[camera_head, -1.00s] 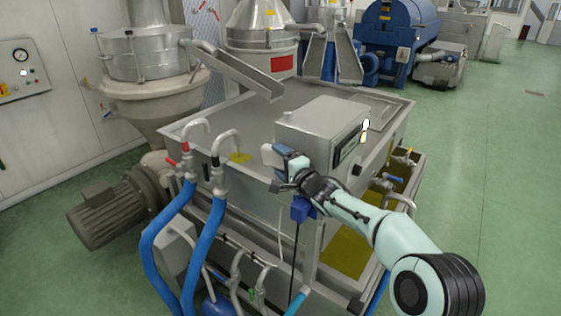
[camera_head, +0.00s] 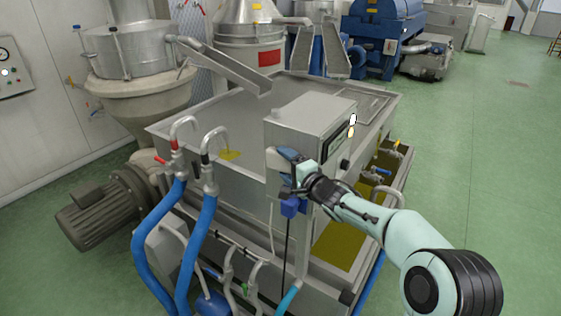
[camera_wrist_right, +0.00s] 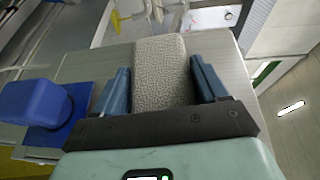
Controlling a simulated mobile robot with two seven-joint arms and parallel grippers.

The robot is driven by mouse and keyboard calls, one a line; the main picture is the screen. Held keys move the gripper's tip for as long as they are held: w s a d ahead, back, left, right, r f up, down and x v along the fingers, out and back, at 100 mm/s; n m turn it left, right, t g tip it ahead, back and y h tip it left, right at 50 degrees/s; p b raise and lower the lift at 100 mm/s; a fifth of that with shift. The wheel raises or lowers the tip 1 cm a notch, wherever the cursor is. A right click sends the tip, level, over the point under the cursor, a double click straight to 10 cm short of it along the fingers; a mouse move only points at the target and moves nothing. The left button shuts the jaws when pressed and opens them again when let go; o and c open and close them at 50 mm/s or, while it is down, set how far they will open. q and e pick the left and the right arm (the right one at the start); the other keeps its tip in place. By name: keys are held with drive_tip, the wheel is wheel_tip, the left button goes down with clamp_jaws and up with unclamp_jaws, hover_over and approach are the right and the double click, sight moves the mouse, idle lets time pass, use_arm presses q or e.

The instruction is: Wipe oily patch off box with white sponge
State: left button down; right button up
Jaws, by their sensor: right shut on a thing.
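The box (camera_head: 291,131) is a grey metal cabinet with a dark display panel on its right side, standing at the tank's front edge. My right gripper (camera_head: 284,158) is at the box's near face, toward its left edge. It is shut on the white sponge (camera_wrist_right: 162,72), which sits between the two blue fingers in the right wrist view. In the head view only a pale bit of the sponge (camera_head: 272,159) shows left of the fingers. Whether it touches the face is unclear. I cannot make out an oily patch on the visible faces. My left gripper is not in view.
A blue fitting (camera_head: 291,207) with a dark cable is just below my right gripper, and shows at the left in the wrist view. Blue hoses (camera_head: 199,243) with curved metal pipes stand to the left. Green floor (camera_head: 480,190) is clear on the right.

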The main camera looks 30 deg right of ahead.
sight(273, 160)
drive_tip(key=shift+s+d, duration=0.45)
drive_tip(key=shift+s, duration=0.35)
drive_tip(key=s+d, duration=0.1)
drive_tip(key=s, duration=0.3)
drive_tip(key=shift+w+a+p, duration=0.15)
drive_tip(key=shift+w+a, duration=0.5)
drive_tip(key=shift+w, duration=1.15)
drive_tip(key=shift+w+a+p, duration=0.1)
drive_tip(key=shift+w+a, duration=0.55)
drive_tip(key=shift+w, duration=1.15)
drive_tip(key=shift+w+a+p, duration=0.15)
drive_tip(key=shift+w+a, duration=0.5)
drive_tip(key=shift+w, duration=1.15)
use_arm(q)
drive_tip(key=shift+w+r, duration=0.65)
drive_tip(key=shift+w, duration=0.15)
